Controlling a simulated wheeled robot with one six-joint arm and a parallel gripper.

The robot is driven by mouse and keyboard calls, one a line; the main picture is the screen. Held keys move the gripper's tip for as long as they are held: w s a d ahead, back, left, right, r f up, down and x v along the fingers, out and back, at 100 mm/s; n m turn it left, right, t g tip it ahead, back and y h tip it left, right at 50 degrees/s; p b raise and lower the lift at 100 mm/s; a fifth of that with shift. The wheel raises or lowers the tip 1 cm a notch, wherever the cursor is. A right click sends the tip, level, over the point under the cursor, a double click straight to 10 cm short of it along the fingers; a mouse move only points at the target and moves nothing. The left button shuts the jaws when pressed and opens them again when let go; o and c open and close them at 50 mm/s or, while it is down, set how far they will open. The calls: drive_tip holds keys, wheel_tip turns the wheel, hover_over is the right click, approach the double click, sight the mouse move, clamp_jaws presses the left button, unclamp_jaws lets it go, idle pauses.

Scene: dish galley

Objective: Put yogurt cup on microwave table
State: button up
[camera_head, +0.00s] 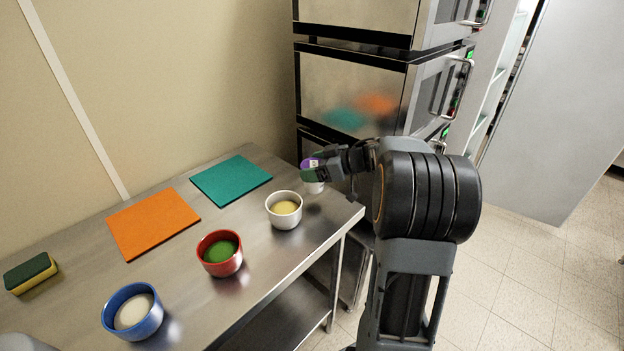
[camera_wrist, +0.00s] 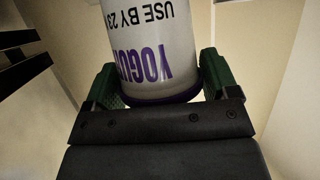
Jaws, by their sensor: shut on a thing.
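The yogurt cup (camera_wrist: 150,60) is white with purple lettering and a purple band, and fills the middle of the wrist view. My gripper (camera_wrist: 160,80) is shut on it, with a green finger pad on each side. In the head view the cup (camera_head: 314,187) shows as a small white and purple shape at my gripper (camera_head: 318,172), over the right end of the steel table (camera_head: 180,240). My fingers hide part of the cup there. I cannot tell whether its base touches the table. No microwave is clearly identifiable in view.
A white bowl (camera_head: 284,224), a red bowl (camera_head: 220,262) and a blue bowl (camera_head: 132,318) stand along the table's front edge. A teal mat (camera_head: 231,180), an orange mat (camera_head: 153,222) and a sponge (camera_head: 30,272) lie behind. Stacked steel ovens (camera_head: 350,90) stand at the table's far end.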

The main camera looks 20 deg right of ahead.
drive_tip(key=shift+w+a+f+b, duration=0.1)
drive_tip(key=shift+a+f+b, duration=0.1)
drive_tip(key=shift+f, duration=0.75)
drive_tip(key=shift+a+f+b, duration=0.15)
drive_tip(key=shift+f+b, duration=0.05)
drive_tip(key=shift+f, duration=0.7)
drive_tip(key=shift+f, duration=0.1)
drive_tip(key=shift+f, duration=0.15)
drive_tip(key=o, duration=0.9)
